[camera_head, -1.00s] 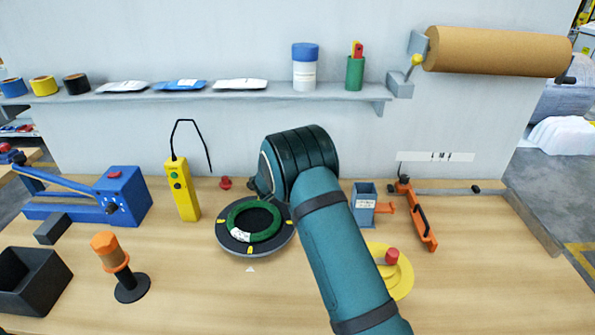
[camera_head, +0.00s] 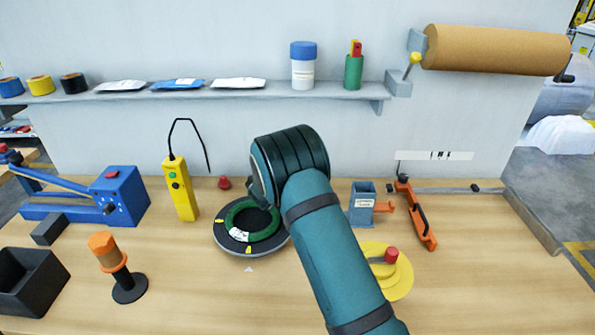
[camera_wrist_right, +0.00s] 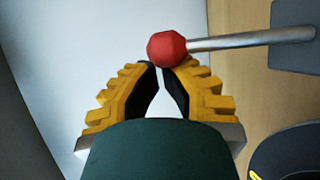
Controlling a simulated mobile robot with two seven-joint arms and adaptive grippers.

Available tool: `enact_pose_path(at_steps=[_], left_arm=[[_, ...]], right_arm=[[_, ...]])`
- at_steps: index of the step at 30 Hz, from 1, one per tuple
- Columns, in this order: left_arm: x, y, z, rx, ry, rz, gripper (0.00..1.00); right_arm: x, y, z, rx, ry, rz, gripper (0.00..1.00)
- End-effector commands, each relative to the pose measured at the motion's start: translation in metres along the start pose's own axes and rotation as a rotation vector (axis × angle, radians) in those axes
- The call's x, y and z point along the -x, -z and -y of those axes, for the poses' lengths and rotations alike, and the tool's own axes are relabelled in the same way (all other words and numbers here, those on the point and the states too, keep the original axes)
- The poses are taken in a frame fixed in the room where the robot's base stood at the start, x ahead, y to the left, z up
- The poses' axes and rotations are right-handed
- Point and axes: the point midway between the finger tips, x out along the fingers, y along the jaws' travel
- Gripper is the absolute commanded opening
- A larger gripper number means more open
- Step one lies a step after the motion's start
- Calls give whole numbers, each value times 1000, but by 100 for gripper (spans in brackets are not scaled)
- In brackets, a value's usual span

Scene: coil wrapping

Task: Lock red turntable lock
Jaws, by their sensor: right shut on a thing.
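The red ball knob of the turntable lock (camera_wrist_right: 167,49) sits at the end of a thin metal lever in the right wrist view. The lever runs right to a grey base. My right gripper (camera_wrist_right: 161,70) is shut on the knob at its fingertips, and its yellow-backed fingers are close together. The round black turntable (camera_head: 238,248) carries a green coil (camera_head: 236,228) and stands left of my arm. Its edge shows in the wrist view (camera_wrist_right: 268,160). My left gripper is not in view.
A small red piece (camera_head: 224,182) stands behind the turntable. A yellow pendant (camera_head: 182,190) is to its left, and an orange-handled tool (camera_head: 108,252) is in front left. A yellow disc with a red knob (camera_head: 398,280) lies right of my arm. The front middle is clear.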

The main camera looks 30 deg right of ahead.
Motion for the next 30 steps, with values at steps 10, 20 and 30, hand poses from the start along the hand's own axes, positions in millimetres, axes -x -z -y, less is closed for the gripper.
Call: enact_pose_path(at_steps=[10, 20, 30], left_arm=[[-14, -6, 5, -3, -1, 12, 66], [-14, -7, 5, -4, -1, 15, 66], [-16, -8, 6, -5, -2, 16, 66]], right_arm=[[23, -10, 0, -99, -234, -1, 0], [51, -23, 0, -171, -378, 1, 0], [70, -32, 13, -221, -497, 0, 0]])
